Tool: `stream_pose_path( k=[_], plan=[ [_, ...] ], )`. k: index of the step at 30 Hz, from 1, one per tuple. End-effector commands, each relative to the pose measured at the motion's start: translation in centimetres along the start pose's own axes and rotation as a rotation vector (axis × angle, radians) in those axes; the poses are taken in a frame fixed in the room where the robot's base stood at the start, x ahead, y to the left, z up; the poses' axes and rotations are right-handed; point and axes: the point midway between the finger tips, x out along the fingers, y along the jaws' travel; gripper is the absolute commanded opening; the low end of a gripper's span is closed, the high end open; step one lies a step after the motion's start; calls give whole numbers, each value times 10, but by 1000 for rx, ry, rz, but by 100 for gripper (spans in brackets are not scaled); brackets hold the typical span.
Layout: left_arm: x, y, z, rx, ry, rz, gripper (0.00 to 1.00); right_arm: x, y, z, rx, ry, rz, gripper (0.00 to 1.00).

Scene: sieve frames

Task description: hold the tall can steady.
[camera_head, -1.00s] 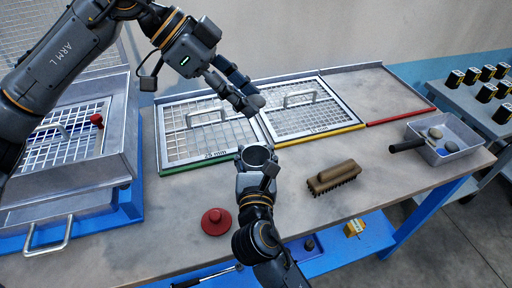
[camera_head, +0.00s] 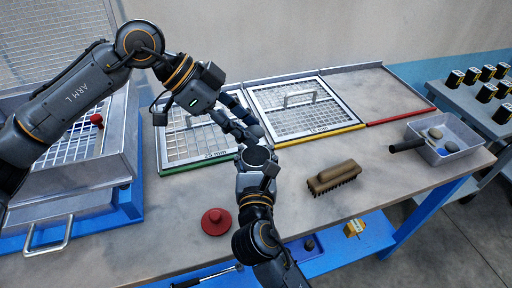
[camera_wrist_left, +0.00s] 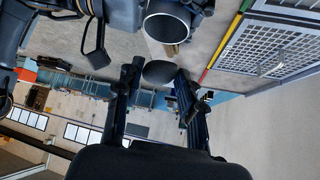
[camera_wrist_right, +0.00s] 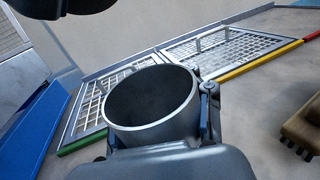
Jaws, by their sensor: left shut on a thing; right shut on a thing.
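The tall can (camera_head: 257,156) is a dark grey open-topped cylinder. My right gripper (camera_head: 256,168) is shut around it, and it looks about upright above the bench. In the right wrist view the can's pale rim (camera_wrist_right: 150,126) and dark inside show; I cannot tell whether anything lies within. My left gripper (camera_head: 250,128) is shut on a dark rounded lump (camera_wrist_left: 160,71), perhaps a stone, close above the can and apart from its mouth (camera_wrist_left: 167,27) in the left wrist view. The can's lower part is hidden by the right gripper.
Mesh sieve frames with green (camera_head: 190,165) and yellow (camera_head: 318,137) edges lie behind the can. A brush (camera_head: 333,177), a red knob (camera_head: 216,221) and a grey tray (camera_head: 462,158) with stones are on the bench. A large sieve box (camera_head: 75,190) stands at left.

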Motion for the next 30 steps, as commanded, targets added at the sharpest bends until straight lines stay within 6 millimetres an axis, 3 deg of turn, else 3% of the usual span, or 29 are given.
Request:
stream_pose_path(
  k=[9, 19, 20, 23, 30],
  plan=[
    [15, 0, 14, -2, 0, 1, 1, 0, 0, -1, -1, 3, 0, 0],
    [16, 0, 15, 0, 0, 0, 1, 0, 0, -1, -1, 3, 0, 0],
    [16, 0, 15, 0, 0, 0, 44, 0, 0, -1, -1, 3, 0, 0],
    [16, 0, 15, 0, 0, 0, 65, 0, 0, -1, -1, 3, 0, 0],
    [16, 0, 15, 0, -1, 0, 65, 0, 0, -1, -1, 3, 0, 0]
  ],
)
